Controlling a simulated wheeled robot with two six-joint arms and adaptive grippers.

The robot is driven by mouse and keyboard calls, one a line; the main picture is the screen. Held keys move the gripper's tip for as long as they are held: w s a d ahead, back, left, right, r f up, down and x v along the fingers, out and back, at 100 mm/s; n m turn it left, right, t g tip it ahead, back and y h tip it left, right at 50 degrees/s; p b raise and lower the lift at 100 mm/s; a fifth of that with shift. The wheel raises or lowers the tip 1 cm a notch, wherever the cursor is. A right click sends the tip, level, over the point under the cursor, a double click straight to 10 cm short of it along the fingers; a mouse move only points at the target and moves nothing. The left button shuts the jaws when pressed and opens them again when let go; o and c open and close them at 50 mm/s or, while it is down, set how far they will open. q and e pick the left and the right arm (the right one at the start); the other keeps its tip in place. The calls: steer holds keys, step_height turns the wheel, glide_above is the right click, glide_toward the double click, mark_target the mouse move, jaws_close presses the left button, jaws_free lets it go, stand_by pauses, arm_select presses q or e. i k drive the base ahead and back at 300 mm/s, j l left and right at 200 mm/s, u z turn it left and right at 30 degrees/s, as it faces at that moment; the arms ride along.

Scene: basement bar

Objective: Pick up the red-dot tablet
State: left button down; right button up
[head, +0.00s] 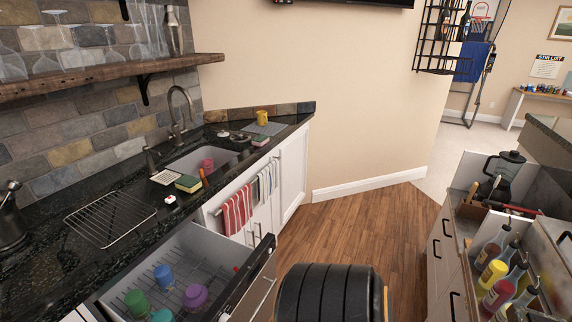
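The red-dot tablet (170,199) is a small white block with a red spot on top. It lies on the black speckled counter (150,185) at the left in the head view, between the wire rack and the sponge. Nothing touches it that I can see. Neither my left nor my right gripper shows in this view, so their states cannot be seen.
The sink (192,162) is behind. Wooden floor (375,225) is clear ahead.

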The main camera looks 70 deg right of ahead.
mark_target(170, 198)
steer(key=z, duration=1.75)
